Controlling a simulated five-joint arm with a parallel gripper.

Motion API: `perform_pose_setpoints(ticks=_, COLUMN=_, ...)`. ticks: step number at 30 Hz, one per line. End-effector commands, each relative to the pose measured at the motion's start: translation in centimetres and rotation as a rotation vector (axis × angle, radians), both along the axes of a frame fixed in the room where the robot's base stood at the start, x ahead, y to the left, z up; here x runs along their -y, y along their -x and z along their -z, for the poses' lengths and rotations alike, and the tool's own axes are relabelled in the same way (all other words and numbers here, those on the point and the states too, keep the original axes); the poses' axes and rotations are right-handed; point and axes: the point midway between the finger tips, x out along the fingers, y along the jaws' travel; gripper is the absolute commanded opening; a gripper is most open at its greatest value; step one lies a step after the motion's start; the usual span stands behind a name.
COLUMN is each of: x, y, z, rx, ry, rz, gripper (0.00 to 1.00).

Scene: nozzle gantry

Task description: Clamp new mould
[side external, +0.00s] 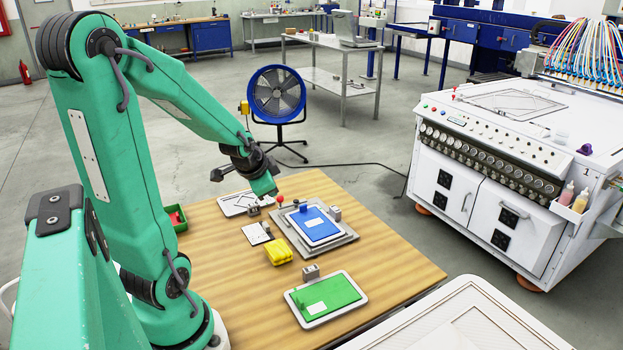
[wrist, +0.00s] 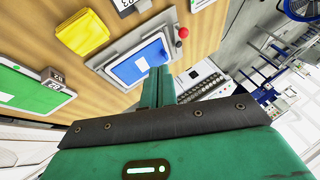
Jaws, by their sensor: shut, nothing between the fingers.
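A blue mould panel with a white label (side external: 315,223) lies in a pale frame on a grey base plate (side external: 345,241) on the wooden table. It also shows in the wrist view (wrist: 140,62). A red-knobbed clamp lever (side external: 280,199) stands at the plate's far left corner; the knob shows in the wrist view (wrist: 183,32). A green mould panel with a white label (side external: 330,293) lies in a pale frame nearer the front. My gripper (side external: 265,186) is shut and empty, above and left of the red knob, apart from it. Its fingers (wrist: 158,86) partly cover the blue panel's edge in the wrist view.
A folded yellow cloth (side external: 279,251), a small white card (side external: 257,233) and a white tray (side external: 240,203) lie left of the base plate. A small grey block (side external: 311,272) stands beside the green mould. The table's right side is clear. A white machine (side external: 490,190) stands beyond.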

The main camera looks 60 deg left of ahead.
Motion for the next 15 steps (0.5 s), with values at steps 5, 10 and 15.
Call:
perform_pose_setpoints(ticks=5, x=-0.2, y=-0.3, z=0.6, rx=-0.002, ry=0.002, rz=0.000, gripper=0.00)
perform_pose_setpoints(ticks=10, x=-0.6, y=-0.8, z=1.6, rx=-0.003, ry=0.003, rz=0.000, gripper=0.00)
perform_pose_setpoints(ticks=15, x=-1.1, y=-1.4, z=2.7, rx=-0.002, ry=0.002, rz=0.000, gripper=0.00)
